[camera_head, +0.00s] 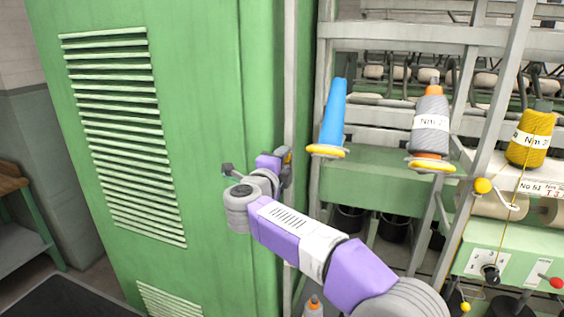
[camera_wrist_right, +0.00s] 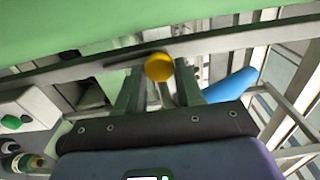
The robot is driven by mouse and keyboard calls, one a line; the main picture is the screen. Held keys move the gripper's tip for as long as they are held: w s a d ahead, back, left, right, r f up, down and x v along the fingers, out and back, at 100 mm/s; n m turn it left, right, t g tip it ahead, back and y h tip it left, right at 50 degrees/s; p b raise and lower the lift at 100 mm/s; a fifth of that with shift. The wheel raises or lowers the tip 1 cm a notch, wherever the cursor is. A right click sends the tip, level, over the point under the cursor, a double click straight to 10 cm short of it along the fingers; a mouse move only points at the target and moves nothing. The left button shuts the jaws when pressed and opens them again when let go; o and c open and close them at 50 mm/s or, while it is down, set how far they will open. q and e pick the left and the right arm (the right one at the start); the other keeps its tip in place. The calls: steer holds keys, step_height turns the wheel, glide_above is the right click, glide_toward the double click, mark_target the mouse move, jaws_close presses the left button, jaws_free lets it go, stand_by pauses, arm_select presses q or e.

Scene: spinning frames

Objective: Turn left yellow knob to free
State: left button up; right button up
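A round yellow knob (camera_wrist_right: 158,67) shows in the right wrist view, in front of a grey metal bar. My right gripper (camera_wrist_right: 159,80) is open, with one finger on each side of the knob's lower edge. I cannot tell whether the fingers touch it. In the head view my right gripper (camera_head: 285,160) is at the grey upright beside the green cabinet and mostly hides the knob there. Another yellow knob (camera_head: 483,186) is on the machine's right upright. My left gripper is not in view.
A green cabinet (camera_head: 200,60) with vents stands close on the left. Blue (camera_head: 331,115), grey (camera_head: 430,125) and yellow (camera_head: 530,138) bobbins stand right of the gripper. A control panel (camera_head: 515,255) with a black switch is at lower right.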

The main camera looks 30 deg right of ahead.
steer(key=shift+o, duration=0.5)
steer(key=v, duration=0.7)
steer(key=shift+s+a+b, duration=0.2)
steer(key=shift+s+b, duration=0.05)
steer(key=shift+b, duration=0.2)
